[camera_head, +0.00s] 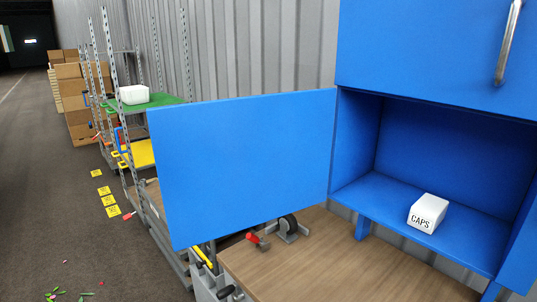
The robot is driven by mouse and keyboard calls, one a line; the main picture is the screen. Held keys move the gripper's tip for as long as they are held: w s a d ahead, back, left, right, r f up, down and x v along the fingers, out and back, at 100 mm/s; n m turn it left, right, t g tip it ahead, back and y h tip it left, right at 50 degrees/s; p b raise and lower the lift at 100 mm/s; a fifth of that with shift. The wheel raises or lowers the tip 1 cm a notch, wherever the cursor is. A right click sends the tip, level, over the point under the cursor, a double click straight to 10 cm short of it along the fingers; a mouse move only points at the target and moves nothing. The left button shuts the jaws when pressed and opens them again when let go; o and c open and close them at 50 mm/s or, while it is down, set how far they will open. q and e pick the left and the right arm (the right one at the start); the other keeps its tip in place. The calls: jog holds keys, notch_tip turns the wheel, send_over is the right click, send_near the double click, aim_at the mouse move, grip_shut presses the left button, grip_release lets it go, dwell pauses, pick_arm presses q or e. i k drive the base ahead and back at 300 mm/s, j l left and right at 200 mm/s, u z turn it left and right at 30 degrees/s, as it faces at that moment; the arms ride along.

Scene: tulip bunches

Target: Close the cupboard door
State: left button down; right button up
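The blue cupboard (358,141) stands at the right in the head view. Its lower compartment is open, and a white box marked CAPS (427,213) sits on the compartment floor. The blue cupboard door (245,165) stands wide open, swung out to the left from the compartment's left edge. Its flat face shows, with no handle visible on this side. Neither of my grippers is in view, and nothing touches the door.
A wooden workbench (330,262) lies below the cupboard, with a red-handled tool (256,239) and a dark round tool (289,226) under the door. Another blue panel with a metal handle (507,42) is above the compartment. Shelving with a white box (134,95) stands left.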

aim_at(224, 167)
jog(key=i+j+z, duration=0.2)
jog(key=j+z, duration=0.2)
jog(key=j, duration=0.15)
jog(key=i+j+z, duration=0.1)
jog(key=j+z, duration=0.25)
jog(key=j, duration=0.2)
jog(key=j+z, duration=0.4)
jog(key=j, duration=0.15)
jog(key=j+z, duration=0.35)
jog(key=j, duration=0.25)
jog(key=j+z, duration=0.35)
jog(key=j, duration=0.2)
jog(key=j+z, duration=0.35)
jog(key=j, duration=0.2)
jog(key=j+z, duration=0.35)
jog(key=j, duration=0.2)
